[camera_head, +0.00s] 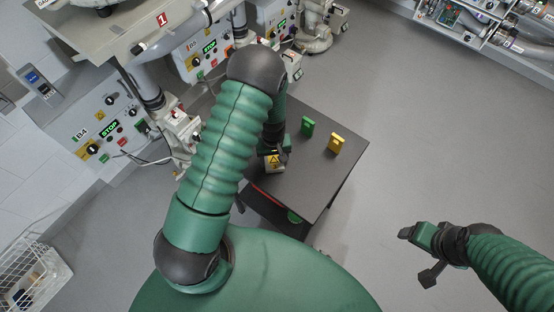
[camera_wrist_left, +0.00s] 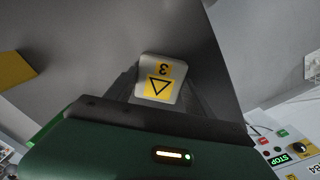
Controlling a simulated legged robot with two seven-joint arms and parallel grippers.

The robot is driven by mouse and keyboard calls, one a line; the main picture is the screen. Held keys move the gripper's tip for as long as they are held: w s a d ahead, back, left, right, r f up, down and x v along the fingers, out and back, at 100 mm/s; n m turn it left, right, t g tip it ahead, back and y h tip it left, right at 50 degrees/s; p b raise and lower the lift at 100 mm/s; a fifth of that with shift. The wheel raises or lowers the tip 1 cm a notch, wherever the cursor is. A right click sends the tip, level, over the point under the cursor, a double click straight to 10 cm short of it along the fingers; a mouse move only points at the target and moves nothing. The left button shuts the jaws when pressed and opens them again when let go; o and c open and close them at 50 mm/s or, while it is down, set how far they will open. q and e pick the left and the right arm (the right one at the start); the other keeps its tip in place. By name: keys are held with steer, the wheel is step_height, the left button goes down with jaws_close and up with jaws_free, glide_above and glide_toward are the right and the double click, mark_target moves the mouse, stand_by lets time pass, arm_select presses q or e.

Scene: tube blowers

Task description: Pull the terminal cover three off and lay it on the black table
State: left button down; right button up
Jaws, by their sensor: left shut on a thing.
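Terminal cover three is a small whitish cap with a yellow warning label and a "3". It shows near the left edge of the black table (camera_head: 310,185) in the head view (camera_head: 274,163) and at the middle of the left wrist view (camera_wrist_left: 160,82). My left gripper (camera_head: 271,152) is shut on it, with the fingers on either side in the wrist view. I cannot tell whether the cover touches the tabletop. My right gripper (camera_head: 408,233) hangs over the floor to the right of the table; its jaw opening is unclear.
A green block (camera_head: 308,127) and a yellow block (camera_head: 336,144) stand on the far part of the table. Blower machines with control panels (camera_head: 107,119) and cables stand at the left and back. The table's front right is clear. Open floor lies to the right.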

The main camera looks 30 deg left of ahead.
arm_select(q)
steer(key=shift+s+a+f, duration=0.1)
steer(key=shift+a+f, duration=0.05)
steer(key=shift+f, duration=0.1)
steer(key=shift+s+r, duration=0.1)
steer(key=shift+d, duration=0.35)
steer(key=c, duration=0.7)
jaws_free()
steer(key=shift+d, duration=0.3)
steer(key=o, duration=0.4)
steer(key=shift+w+d+r, duration=0.1)
steer(key=shift+w+d, duration=0.1)
steer(key=shift+d, duration=0.05)
steer(key=shift+a, duration=0.4)
steer(key=shift+a+r, duration=0.15)
step_height(320, 180, up, 16)
steer(key=s+d+r+m+t, duration=0.2)
steer(key=s+d+r+m, duration=0.2)
steer(key=s+d+m, duration=0.3)
steer(key=shift+s+d+r+m+t+b, duration=0.35)
steer(key=shift+s+m, duration=0.25)
steer(key=shift+s, duration=0.5)
arm_select(e)
steer(key=shift+d+f, duration=0.15)
steer(key=shift+f, duration=0.3)
